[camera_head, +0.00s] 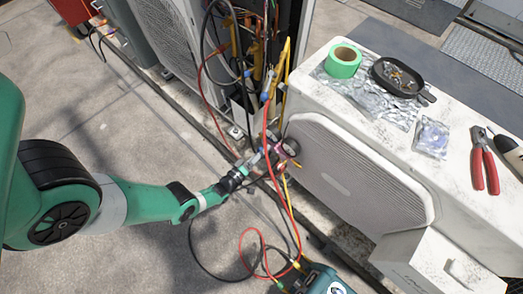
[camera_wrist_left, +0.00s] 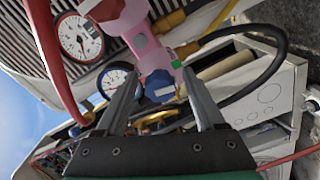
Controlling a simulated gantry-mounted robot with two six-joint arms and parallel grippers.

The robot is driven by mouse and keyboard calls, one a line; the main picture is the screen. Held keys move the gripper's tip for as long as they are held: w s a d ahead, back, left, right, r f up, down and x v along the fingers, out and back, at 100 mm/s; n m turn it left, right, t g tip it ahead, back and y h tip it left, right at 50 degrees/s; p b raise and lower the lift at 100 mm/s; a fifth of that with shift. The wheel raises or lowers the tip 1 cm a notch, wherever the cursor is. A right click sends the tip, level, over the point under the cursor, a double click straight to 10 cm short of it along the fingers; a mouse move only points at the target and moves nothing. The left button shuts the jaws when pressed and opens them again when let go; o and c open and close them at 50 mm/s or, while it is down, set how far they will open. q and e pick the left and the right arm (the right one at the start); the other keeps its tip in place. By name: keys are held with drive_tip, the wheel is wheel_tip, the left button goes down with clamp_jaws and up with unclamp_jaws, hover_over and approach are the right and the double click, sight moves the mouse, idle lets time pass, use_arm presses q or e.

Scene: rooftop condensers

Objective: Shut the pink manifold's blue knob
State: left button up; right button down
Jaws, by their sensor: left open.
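The pink manifold (camera_wrist_left: 150,52) hangs in front of the grille of a white condenser unit, with two round gauges (camera_wrist_left: 80,36) beside it. It also shows small in the head view (camera_head: 284,163). Its blue knob (camera_wrist_left: 160,86) faces my left wrist camera. My left gripper (camera_wrist_left: 163,76) is open, one finger on either side of the blue knob. I cannot tell whether either finger touches it. In the head view my left gripper (camera_head: 258,158) reaches the manifold from the left, and the knob is hard to make out there. My right gripper is in neither view.
Red, yellow and black hoses (camera_head: 268,190) hang around the manifold and run down to a teal machine (camera_head: 318,281). The white condenser (camera_head: 355,172) stands right behind. Green tape (camera_head: 343,61), a black pan (camera_head: 400,77) and red-handled pliers (camera_head: 484,162) lie on top.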

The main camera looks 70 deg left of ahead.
use_arm(q)
clamp_jaws()
idle(0.3)
